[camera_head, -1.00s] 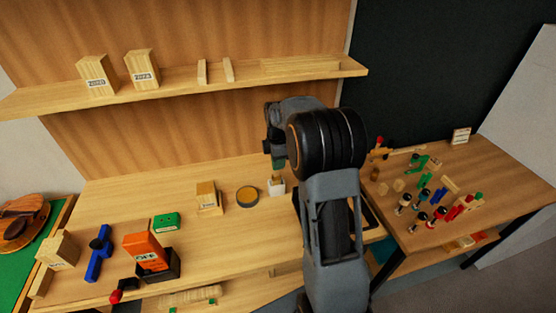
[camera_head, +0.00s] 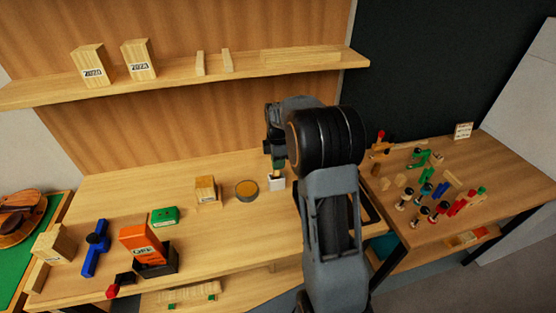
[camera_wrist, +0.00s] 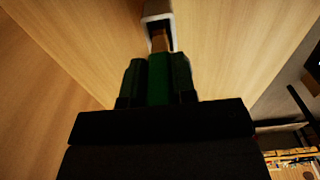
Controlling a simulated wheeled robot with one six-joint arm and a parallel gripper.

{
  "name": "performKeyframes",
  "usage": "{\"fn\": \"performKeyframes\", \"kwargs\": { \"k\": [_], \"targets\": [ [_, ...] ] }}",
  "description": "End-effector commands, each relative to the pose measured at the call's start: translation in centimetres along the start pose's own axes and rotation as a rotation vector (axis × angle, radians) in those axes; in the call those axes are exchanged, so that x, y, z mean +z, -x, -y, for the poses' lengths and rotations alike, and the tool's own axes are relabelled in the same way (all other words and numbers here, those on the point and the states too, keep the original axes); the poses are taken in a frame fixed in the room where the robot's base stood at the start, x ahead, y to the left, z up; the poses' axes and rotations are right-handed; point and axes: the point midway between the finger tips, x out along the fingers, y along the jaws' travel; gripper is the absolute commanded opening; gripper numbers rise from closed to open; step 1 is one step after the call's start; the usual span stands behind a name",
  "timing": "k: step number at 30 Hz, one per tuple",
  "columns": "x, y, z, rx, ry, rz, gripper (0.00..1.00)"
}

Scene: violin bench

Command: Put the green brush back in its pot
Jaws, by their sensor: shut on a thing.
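My gripper (camera_head: 278,158) is shut on the green brush (camera_wrist: 158,80), which stands between the two dark fingers in the wrist view. The brush's brown end (camera_wrist: 160,42) points at the small white pot (camera_wrist: 149,14) and overlaps its opening there. In the head view, the white pot (camera_head: 277,184) stands on the bench, right of a round tin, directly below my gripper. The brush (camera_head: 278,170) shows as a small piece just above the pot's rim. I cannot tell how deep its end sits in the pot.
The round tin (camera_head: 246,190) and a wooden block (camera_head: 206,190) stand left of the pot. A green box (camera_head: 165,215), an orange box (camera_head: 142,243) and a blue tool (camera_head: 95,248) lie further left. A shelf (camera_head: 180,78) runs above. A side table (camera_head: 480,160) holds small tools.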

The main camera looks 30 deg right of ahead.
Motion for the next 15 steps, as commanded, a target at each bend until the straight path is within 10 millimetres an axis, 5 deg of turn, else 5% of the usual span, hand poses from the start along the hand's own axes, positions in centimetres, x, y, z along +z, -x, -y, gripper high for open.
{"fn": "performKeyframes", "kwargs": {
  "k": [4, 5, 15],
  "targets": [
    [0.00, -0.43, 0.01, 0.000, 0.000, 0.000, 0.01],
    [0.00, -0.33, 0.00, 0.000, 0.000, 0.000, 0.28],
    [0.00, -0.32, 0.01, -0.001, 0.000, 0.000, 0.55]
  ]
}}
